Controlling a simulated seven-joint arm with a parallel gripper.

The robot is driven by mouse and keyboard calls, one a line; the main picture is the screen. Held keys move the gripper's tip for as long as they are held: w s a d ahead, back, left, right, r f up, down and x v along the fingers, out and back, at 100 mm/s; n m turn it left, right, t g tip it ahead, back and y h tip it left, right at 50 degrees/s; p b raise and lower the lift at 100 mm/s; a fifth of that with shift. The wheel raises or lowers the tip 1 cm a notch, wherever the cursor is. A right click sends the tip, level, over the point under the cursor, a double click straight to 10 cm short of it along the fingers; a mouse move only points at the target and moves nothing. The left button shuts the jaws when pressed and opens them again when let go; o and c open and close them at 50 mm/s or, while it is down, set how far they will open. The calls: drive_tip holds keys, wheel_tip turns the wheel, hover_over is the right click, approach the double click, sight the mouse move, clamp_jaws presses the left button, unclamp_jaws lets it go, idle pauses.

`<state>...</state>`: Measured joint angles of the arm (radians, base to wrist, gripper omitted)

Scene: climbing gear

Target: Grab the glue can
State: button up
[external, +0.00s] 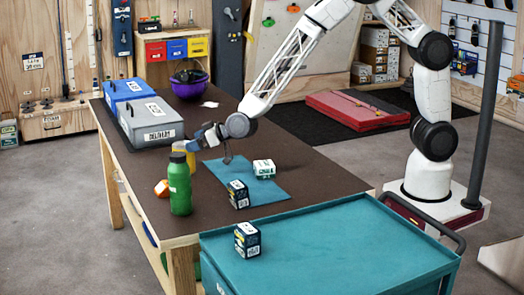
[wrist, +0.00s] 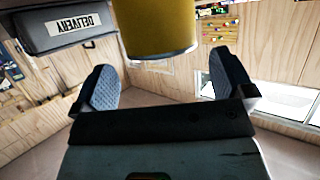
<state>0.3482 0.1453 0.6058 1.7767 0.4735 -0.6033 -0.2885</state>
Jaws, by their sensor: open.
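A yellow can (external: 190,158), which I take to be the glue can, stands on the brown table, partly hidden behind a green bottle (external: 180,186) and my gripper (external: 196,143). In the wrist view the yellow can (wrist: 157,30) fills the top middle, cut off by the frame edge; no label is readable. My gripper (wrist: 166,82) is open there, its two fingers wide apart with nothing between the tips. The can lies beyond the fingertips, roughly in line with the gap. The external view is too small to tell the exact distance.
A grey delivery box (external: 150,122) and a blue box (external: 124,91) stand behind on the table (external: 290,163). A blue mat (external: 262,186) bears a white block (external: 264,169) and a dark block (external: 238,194). An orange item (external: 161,188) lies beside the bottle. A teal cart (external: 330,245) stands in front.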

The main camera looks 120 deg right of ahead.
drive_tip(key=shift+w+d+f, duration=0.1)
drive_tip(key=shift+w, duration=0.1)
idle(0.3)
drive_tip(key=shift+x, duration=2.4)
drive_tip(key=c, duration=1.1)
